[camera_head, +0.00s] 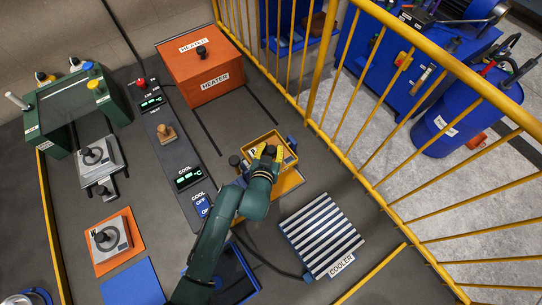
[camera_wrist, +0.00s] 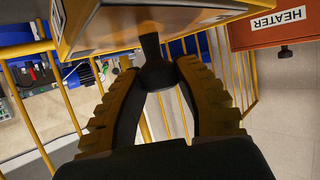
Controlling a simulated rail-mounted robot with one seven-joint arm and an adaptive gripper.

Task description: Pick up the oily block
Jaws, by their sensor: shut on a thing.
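My gripper (camera_wrist: 158,85) is shut on a black knob (camera_wrist: 152,48) fixed to a yellow-edged box (camera_wrist: 90,25) in the wrist view. In the head view my gripper (camera_head: 268,153) is at the yellow box (camera_head: 284,147), whose far side and a letter label show past my arm. The box is partly hidden by my gripper and wrist, and its underside cannot be seen from the head view. I cannot tell by looks which thing is oily.
An orange heater box (camera_head: 200,70) stands at the back. A green press (camera_head: 75,105) and metal plates with knobs (camera_head: 110,238) are at left. A yellow railing (camera_head: 350,165) borders the table's right side.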

